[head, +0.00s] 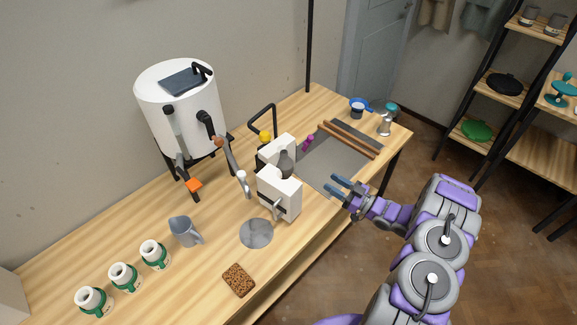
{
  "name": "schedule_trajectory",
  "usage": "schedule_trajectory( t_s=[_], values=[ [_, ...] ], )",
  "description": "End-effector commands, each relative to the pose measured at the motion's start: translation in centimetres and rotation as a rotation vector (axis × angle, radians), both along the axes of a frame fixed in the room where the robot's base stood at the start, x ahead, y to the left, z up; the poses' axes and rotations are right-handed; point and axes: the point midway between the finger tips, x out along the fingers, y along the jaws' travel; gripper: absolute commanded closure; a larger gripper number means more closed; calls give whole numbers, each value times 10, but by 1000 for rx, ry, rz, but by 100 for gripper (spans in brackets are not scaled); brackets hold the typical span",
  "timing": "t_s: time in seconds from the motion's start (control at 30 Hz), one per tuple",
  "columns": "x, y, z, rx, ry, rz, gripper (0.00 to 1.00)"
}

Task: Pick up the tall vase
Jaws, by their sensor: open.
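A dark grey vase-like piece (286,164) with a narrow neck is the likeliest tall vase. It stands upright between two white blocks, the rear block (270,152) and the front block (279,195), on the wooden table. Its lower part is hidden by the front block. My gripper (337,183) is open and empty, to the right of the vase and apart from it, near the table's front edge. Its blue fingers point left toward the blocks.
A white kiln-like drum (178,108) stands at the back left. A grey jug (184,231), green-banded white pots (123,276), a metal disc (256,233) and a brown sponge (238,280) lie left and front. A grey board (325,167) with wooden rods is behind my gripper.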

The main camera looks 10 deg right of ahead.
Motion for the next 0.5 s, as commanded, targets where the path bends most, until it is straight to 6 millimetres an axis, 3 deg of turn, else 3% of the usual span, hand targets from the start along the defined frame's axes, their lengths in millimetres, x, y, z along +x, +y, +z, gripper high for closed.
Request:
schedule_trajectory(
  t_s=[0.5],
  values=[
    [56,61,12,3,0,5,56]
  ],
)
